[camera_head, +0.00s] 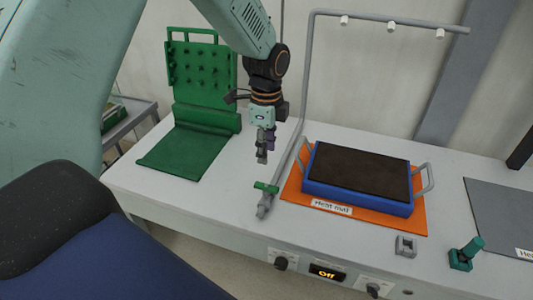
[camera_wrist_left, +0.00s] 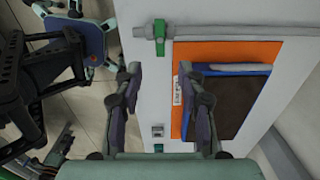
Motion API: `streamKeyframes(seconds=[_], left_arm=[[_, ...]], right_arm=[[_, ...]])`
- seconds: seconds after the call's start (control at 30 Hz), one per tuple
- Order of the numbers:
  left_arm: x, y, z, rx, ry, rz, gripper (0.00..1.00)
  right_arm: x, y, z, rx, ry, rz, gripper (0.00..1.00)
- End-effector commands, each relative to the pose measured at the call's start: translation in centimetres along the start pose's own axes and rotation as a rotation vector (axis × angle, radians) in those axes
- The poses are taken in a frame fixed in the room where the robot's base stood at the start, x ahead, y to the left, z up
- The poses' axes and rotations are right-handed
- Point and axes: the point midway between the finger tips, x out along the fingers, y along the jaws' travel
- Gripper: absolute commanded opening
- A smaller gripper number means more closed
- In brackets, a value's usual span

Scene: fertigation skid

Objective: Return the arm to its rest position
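My left gripper (camera_head: 265,150) hangs fingers down above the white bench (camera_head: 235,205), between the green rack and the heat mat. In the left wrist view its two fingers (camera_wrist_left: 163,80) stand apart with nothing between them, so it is open and empty. My left arm comes in from the upper left and bends down at the wrist. My right gripper does not show in either view.
A grey pipe valve with a green handle (camera_head: 266,187) is just below the gripper. A blue tray of dark soil (camera_head: 358,170) sits on the orange heat mat (camera_head: 290,190). A green pegged rack (camera_head: 200,70), grey block (camera_head: 405,246) and green-handled part (camera_head: 462,254) are nearby.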

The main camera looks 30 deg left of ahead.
Motion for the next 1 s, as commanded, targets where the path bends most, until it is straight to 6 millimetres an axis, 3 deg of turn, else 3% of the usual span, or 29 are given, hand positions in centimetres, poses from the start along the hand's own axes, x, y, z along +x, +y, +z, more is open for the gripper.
streamKeyframes(seconds=[0.43, 0.57, 0.67, 0.77, 0.9, 1.0], left_arm=[[0.0, 0.0, 0.0, 0.000, 0.000, -0.001, 0.40], [1.8, 1.0, -0.5, -0.043, 0.006, 0.007, 0.40], [5.8, 3.6, -1.6, -0.157, 0.021, 0.020, 0.40], [10.6, 7.6, -2.8, -0.332, 0.040, 0.033, 0.40], [15.9, 14.0, -3.5, -0.598, 0.051, 0.049, 0.40], [18.5, 18.9, -3.5, -0.789, 0.048, 0.055, 0.40]], right_arm=[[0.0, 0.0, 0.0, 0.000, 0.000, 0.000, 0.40], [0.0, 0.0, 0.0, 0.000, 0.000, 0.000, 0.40], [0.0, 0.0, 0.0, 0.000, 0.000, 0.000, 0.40], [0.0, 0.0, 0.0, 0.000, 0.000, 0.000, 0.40], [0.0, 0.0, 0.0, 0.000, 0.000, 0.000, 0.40], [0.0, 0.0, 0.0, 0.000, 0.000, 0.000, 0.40]])
